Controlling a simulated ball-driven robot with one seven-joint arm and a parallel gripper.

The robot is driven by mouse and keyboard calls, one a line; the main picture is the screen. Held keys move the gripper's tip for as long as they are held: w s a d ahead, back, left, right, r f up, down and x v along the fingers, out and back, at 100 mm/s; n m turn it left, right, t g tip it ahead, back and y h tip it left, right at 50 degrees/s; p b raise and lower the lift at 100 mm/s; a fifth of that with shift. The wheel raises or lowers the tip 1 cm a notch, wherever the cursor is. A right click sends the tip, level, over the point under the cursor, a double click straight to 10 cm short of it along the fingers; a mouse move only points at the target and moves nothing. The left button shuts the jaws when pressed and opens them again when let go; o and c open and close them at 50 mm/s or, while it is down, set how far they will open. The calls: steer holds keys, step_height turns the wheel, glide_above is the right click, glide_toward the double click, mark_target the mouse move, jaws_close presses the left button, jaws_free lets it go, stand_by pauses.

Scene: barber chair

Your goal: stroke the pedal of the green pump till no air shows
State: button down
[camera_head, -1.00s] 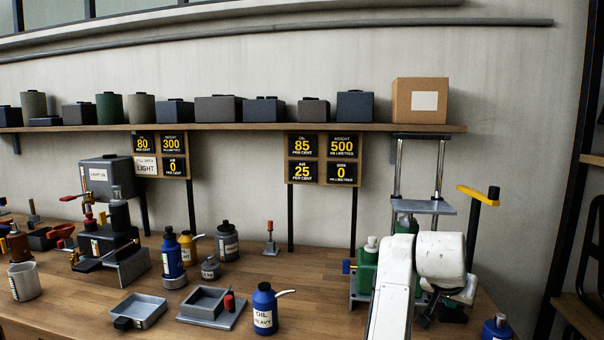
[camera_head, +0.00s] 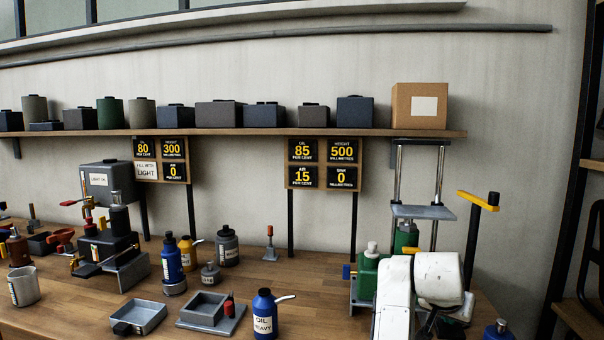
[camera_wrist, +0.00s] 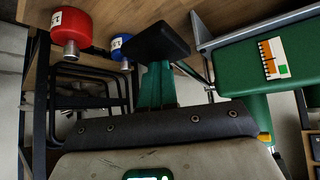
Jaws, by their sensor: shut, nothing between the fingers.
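The green pump (camera_head: 366,274) stands at the right end of the bench, partly hidden behind my white arm. It also shows in the wrist view as a green block (camera_wrist: 250,62) with a scale label. A black pad (camera_wrist: 156,40), apparently its pedal, lies across the tips of my gripper (camera_wrist: 157,66). The teal fingers are shut and empty; I cannot tell whether they touch the pad. In the head view my arm hides the fingers and pedal. The right-hand display (camera_head: 320,164) reads oil 85, height 500, air 15.
A grey platform (camera_head: 423,212) between two rods and a yellow lever (camera_head: 478,200) stand close to my arm. A heavy-oil bottle (camera_head: 264,316) and a grey tray (camera_head: 138,315) are left along the bench. A red can (camera_wrist: 70,30) is near my wrist.

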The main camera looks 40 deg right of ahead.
mark_target(447, 325)
step_height(447, 325, up, 3)
steer(key=shift+s+a+f+p, duration=0.1)
steer(key=shift+s+p, duration=0.05)
steer(key=shift+p, duration=0.65)
steer(key=shift+f, duration=0.1)
steer(key=f+b, duration=0.1)
steer(key=f, duration=0.1)
steer(key=f+b, duration=0.2)
steer(key=f, duration=0.1)
steer(key=shift+w+d+f, duration=0.25)
steer(key=shift+f, duration=0.1)
steer(key=r+p, duration=0.1)
steer(key=r, duration=0.1)
steer(key=r+p, duration=0.1)
steer(key=p, duration=0.1)
steer(key=r+p, duration=0.2)
steer(key=shift+s+a+r, duration=0.25)
steer(key=shift+r, duration=0.1)
steer(key=shift+r+p, duration=0.1)
steer(key=shift+p, duration=0.4)
step_height(447, 325, up, 6)
steer(key=p, duration=0.5)
steer(key=shift+w+d, duration=0.1)
steer(key=shift+d, duration=0.05)
